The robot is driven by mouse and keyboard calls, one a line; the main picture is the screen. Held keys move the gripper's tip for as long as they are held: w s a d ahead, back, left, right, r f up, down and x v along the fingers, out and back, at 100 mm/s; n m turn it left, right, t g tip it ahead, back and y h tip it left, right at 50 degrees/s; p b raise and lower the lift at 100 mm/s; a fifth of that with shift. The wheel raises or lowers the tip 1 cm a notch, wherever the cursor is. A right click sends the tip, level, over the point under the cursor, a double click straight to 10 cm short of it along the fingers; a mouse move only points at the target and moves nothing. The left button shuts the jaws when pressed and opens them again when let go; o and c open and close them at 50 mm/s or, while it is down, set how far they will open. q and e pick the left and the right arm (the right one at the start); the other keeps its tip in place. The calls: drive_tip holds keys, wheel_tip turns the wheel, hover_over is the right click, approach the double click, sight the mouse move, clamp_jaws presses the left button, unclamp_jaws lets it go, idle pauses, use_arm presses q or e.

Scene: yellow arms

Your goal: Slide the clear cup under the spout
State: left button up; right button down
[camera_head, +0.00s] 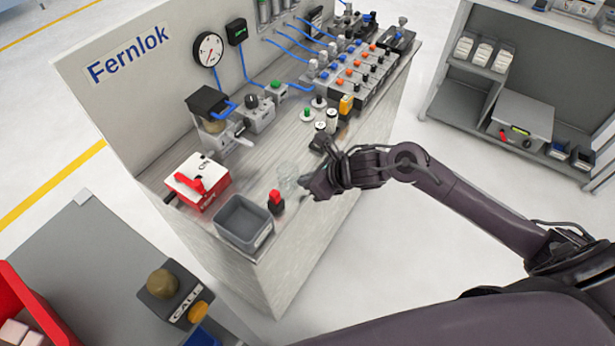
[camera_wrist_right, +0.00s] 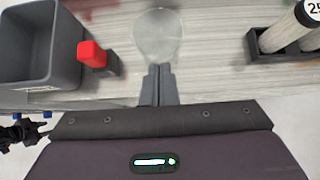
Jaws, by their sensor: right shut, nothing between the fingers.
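The clear cup (camera_head: 288,186) stands on the wooden-topped bench, faint and see-through. In the right wrist view the clear cup (camera_wrist_right: 158,36) is directly beyond my fingertips. My right gripper (camera_head: 307,186) is shut and empty beside the cup, on its right side in the head view. In the right wrist view the shut fingers (camera_wrist_right: 158,70) point at the cup; whether they touch it I cannot tell. A dispenser with a black top (camera_head: 208,100) stands further back on the bench; its spout is hard to make out.
A grey bin (camera_head: 243,220) and a red-topped block (camera_head: 275,202) stand left of the cup. A red-and-white box (camera_head: 198,182) is behind them. Dark holders with white-capped cylinders (camera_head: 320,128) stand to the right. Bare bench lies between cup and dispenser.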

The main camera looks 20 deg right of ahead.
sight(288, 176)
drive_tip(key=shift+w, duration=0.1)
drive_tip(key=shift+w+a+f+b, duration=0.1)
drive_tip(key=shift+w+a+b, duration=0.2)
drive_tip(key=shift+b, duration=0.2)
drive_tip(key=w+a+b, duration=0.1)
drive_tip(key=w, duration=0.1)
drive_tip(key=w+a+b, duration=0.4)
drive_tip(key=shift+w, duration=0.3)
drive_tip(key=shift+w+a+b, duration=0.35)
drive_tip(key=shift+w+a, duration=0.1)
drive_tip(key=shift+s+d, duration=0.1)
drive_tip(key=shift+d, duration=0.05)
